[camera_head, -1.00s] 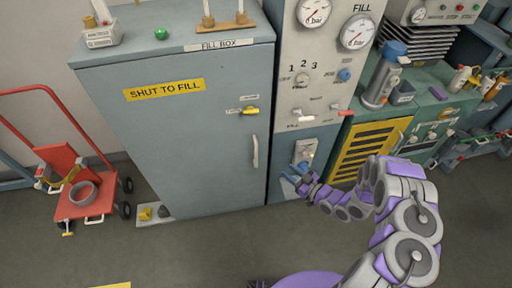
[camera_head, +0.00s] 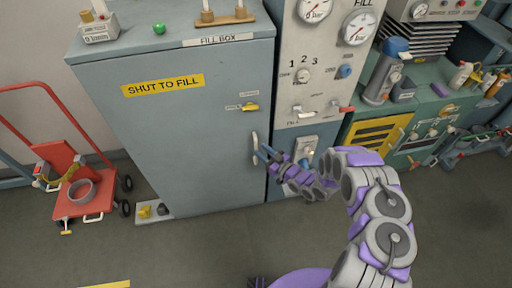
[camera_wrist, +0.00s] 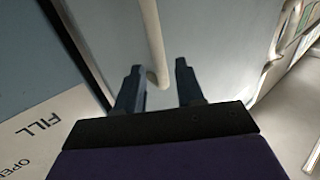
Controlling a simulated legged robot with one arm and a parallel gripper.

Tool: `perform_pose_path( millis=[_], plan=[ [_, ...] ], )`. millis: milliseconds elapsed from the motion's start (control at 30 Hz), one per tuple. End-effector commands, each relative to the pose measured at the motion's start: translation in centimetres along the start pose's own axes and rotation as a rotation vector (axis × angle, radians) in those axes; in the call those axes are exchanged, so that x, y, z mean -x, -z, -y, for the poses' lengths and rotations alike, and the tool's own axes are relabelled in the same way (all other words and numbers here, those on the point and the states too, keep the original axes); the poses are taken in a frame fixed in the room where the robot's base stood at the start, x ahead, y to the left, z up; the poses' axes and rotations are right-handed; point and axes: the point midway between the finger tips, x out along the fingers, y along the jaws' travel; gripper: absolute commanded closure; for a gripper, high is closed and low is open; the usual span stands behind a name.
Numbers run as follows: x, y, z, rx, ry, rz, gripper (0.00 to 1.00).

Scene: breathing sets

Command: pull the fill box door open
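The fill box (camera_head: 185,150) is a tall grey-blue cabinet, and its door is shut. The door has a yellow "SHUT TO FILL" label and a pale vertical handle (camera_head: 255,148) near its right edge. A yellow latch (camera_head: 250,107) sits above the handle. My gripper (camera_head: 262,155) is at the handle, coming from the right. In the wrist view the two dark fingers (camera_wrist: 158,88) are apart, with the lower end of the handle (camera_wrist: 153,40) showing between and beyond their tips. I cannot tell whether either finger touches it.
The gauge panel (camera_head: 318,80) with its levers stands right of the door. A green bench (camera_head: 425,105) with a bottle is farther right. A red hand cart (camera_head: 85,195) stands on the floor at left. A small block base (camera_head: 152,210) lies by the cabinet's foot.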

Motion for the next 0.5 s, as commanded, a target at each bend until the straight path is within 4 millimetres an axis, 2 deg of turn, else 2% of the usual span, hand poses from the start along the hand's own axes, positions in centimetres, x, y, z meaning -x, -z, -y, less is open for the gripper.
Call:
perform_pose_path(
  millis=[100,233,500],
  plan=[
    [-1.9,-0.1,0.1,-0.001,0.001,-0.001,0.62],
    [-3.4,-0.1,0.0,0.001,0.0,0.001,0.62],
    [-4.4,0.0,0.0,-0.001,-0.001,0.0,0.62]
  ],
)
